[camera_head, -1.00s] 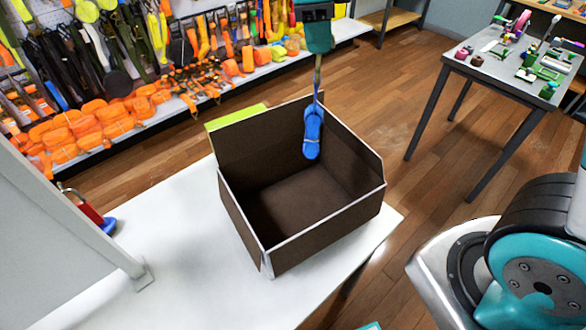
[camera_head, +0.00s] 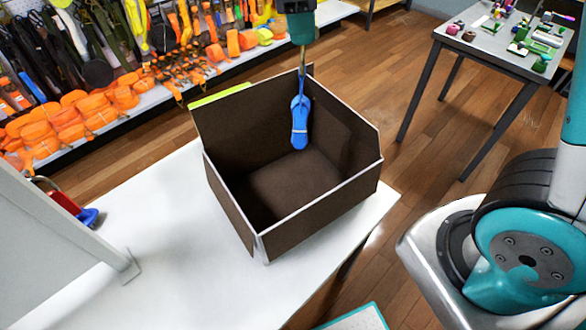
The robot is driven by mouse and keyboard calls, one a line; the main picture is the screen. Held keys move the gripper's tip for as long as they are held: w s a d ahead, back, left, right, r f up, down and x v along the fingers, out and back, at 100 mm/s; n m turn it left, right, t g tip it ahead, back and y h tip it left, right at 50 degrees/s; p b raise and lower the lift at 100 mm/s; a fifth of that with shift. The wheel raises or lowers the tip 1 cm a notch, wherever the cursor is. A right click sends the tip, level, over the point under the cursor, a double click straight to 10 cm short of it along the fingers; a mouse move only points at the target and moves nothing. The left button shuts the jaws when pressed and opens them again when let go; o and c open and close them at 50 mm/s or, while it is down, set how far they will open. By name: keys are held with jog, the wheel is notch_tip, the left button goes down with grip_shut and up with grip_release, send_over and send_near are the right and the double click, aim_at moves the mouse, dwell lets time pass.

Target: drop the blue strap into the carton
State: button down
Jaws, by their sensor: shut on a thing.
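The blue strap (camera_head: 300,122) is a rolled bundle hanging by its thin upper end from my gripper (camera_head: 302,66). My gripper is at the top of the view, shut on the strap's end, with its fingers pointing down. The carton (camera_head: 232,205) is a dark brown open box with pale edges on a white tabletop. The strap hangs upright in front of the carton's inner back walls, over its opening. I cannot tell exactly how deep its lower end is. The visible carton floor is bare.
A white table (camera_head: 165,275) bears the carton, with a grey panel (camera_head: 45,240) at left and red and blue items (camera_head: 70,205) behind it. A strap display (camera_head: 120,70) lines the back left. A grey table (camera_head: 485,60) with small items stands back right.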

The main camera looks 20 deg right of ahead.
jog(key=c, duration=1)
grip_release()
jog(key=shift+c, duration=0.2)
jog(key=shift+r, duration=0.55)
notch_tip(320, 180, up, 16)
jog(key=w+a+p, duration=0.1)
jog(key=a+p, duration=0.1)
jog(key=p, duration=0.6)
jog(key=shift+a, duration=0.15)
jog(key=s+d+f+n+t+y+b, duration=0.1)
jog(key=s+f+n+b, duration=0.3)
jog(key=f+n, duration=0.4)
jog(key=s+d+f+n+b, duration=0.2)
jog(key=s+f+n+b, duration=0.2)
jog(key=f+n, duration=0.45)
jog(key=s+a+f+n+y+b, duration=0.2)
jog(key=s+f+n, duration=0.1)
jog(key=s+n, duration=0.3)
jog(key=s+a+f+n+y+b, duration=0.1)
jog(key=s+a+f+n+y, duration=0.1)
jog(key=s+n, duration=0.5)
jog(key=shift+a+f+n+y+b, duration=0.3)
jog(key=shift+a+f+n+b, duration=0.1)
jog(key=shift+a+f, duration=0.3)
